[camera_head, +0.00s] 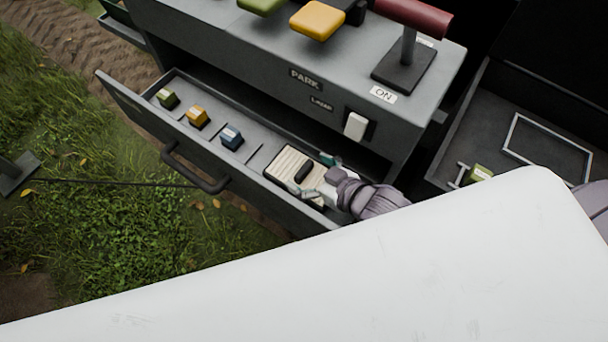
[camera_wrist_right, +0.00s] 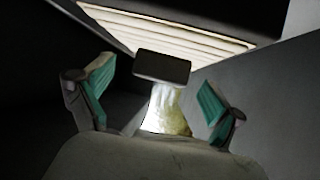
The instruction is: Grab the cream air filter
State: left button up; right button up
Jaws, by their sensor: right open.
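The cream air filter (camera_head: 289,160) is a ribbed cream block with a dark frame and a black grip bar (camera_head: 305,172) on top. It lies in the right part of the open drawer (camera_head: 130,112). My right gripper (camera_head: 318,177) is open at the filter's right side, its teal fingertips on either side of the bar's near end. In the right wrist view, the cream ribs (camera_wrist_right: 165,32) and black bar (camera_wrist_right: 162,67) show ahead of the open right gripper (camera_wrist_right: 157,90); the bar lies a little beyond the fingertips, and nothing is visibly gripped. My left gripper is not in view.
Green, yellow and blue blocks (camera_head: 232,138) sit in the drawer left of the filter. The console (camera_head: 260,60) with a white switch (camera_head: 355,125) overhangs the back. A dark tray (camera_head: 480,125) lies right. Grass (camera_head: 130,235) lies left.

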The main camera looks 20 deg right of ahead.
jog(key=shift+x, duration=1.05)
jog(key=shift+c, duration=0.2)
jog(key=shift+r, duration=0.1)
jog(key=c, duration=1.3)
